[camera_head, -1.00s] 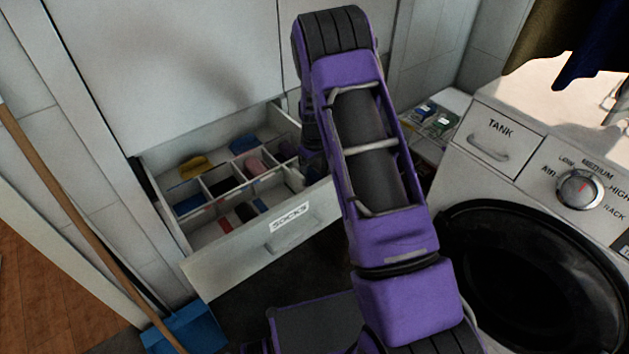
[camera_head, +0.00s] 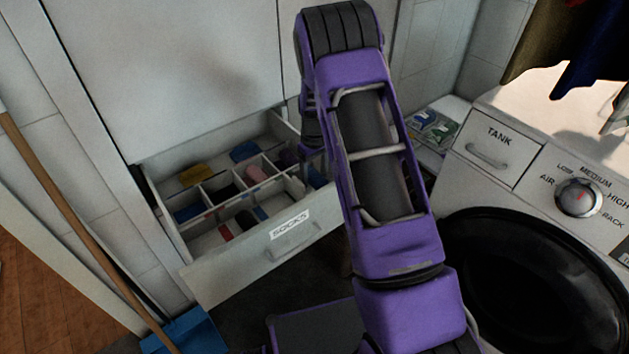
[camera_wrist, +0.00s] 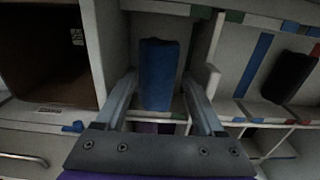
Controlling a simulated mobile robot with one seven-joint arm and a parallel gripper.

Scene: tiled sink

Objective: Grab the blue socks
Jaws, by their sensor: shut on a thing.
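A rolled pair of blue socks (camera_wrist: 158,75) stands between the two fingers of my gripper (camera_wrist: 160,88) in the wrist view. The fingers are closed on its sides. It is at a white-walled compartment of the drawer; I cannot tell whether it is lifted off the bottom. The open white drawer (camera_head: 213,283) bears a "SOCKS" label. Another blue pair (camera_head: 243,150) lies at its back, beside a yellow pair (camera_head: 194,175).
White dividers split the drawer into compartments holding pink (camera_head: 256,174), red and dark socks. A dark roll (camera_wrist: 287,78) lies right in the wrist view. The washing machine (camera_head: 519,222) stands right. A broom handle (camera_head: 72,223) leans left, near a blue dustpan (camera_head: 188,333).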

